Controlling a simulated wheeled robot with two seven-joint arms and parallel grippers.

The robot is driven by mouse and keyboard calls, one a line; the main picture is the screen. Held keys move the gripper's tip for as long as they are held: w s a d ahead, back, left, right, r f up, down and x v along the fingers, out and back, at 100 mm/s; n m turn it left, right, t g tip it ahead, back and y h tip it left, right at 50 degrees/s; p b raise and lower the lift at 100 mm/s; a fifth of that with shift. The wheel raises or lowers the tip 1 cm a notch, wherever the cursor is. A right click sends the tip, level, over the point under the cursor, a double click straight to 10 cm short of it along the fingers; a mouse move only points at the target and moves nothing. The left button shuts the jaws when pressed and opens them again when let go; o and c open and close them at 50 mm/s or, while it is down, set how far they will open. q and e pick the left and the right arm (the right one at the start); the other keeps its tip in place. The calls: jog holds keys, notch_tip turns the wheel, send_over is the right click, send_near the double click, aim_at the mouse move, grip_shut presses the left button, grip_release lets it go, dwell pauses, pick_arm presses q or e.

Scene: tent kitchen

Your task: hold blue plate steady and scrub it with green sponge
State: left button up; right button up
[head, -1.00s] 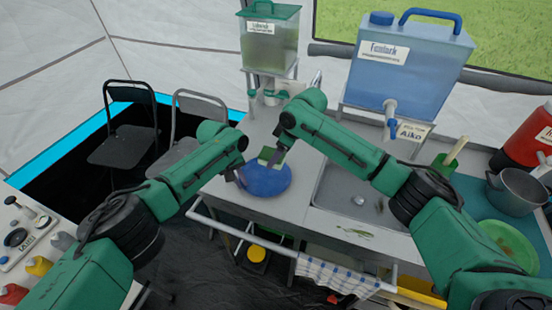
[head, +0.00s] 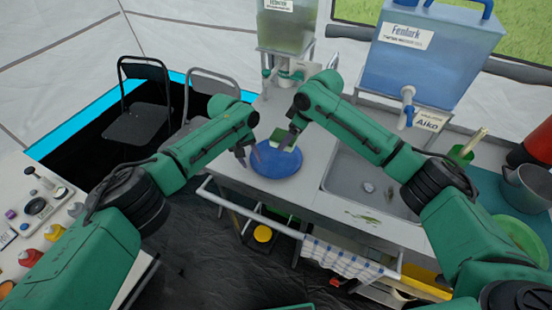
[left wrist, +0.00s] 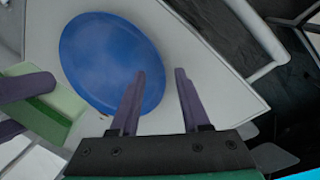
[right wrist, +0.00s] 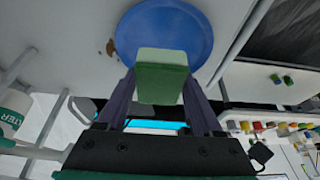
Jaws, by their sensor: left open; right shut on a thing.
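The blue plate (head: 277,161) lies on the grey counter beside the sink, and it fills much of the left wrist view (left wrist: 112,62). My left gripper (head: 241,158) is open and empty at the plate's left edge; in the left wrist view its fingers (left wrist: 160,76) show over and beside the rim, and I cannot tell whether they touch it. My right gripper (head: 290,139) is shut on the green sponge (head: 285,138), near the plate's far edge. In the right wrist view the sponge (right wrist: 162,75) sits between the fingers and covers part of the plate. Contact between sponge and plate is unclear.
The metal sink (head: 365,180) is right of the plate. A blue water container (head: 420,60) with a tap stands behind it. A checkered towel (head: 340,260) hangs from the front rail (head: 290,231). A pot (head: 528,187) and a green bowl (head: 520,240) are at far right.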

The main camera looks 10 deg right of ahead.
pick_arm(q)
jog(key=v, duration=0.7)
jog(key=shift+r, duration=0.4)
jog(key=shift+d, duration=0.15)
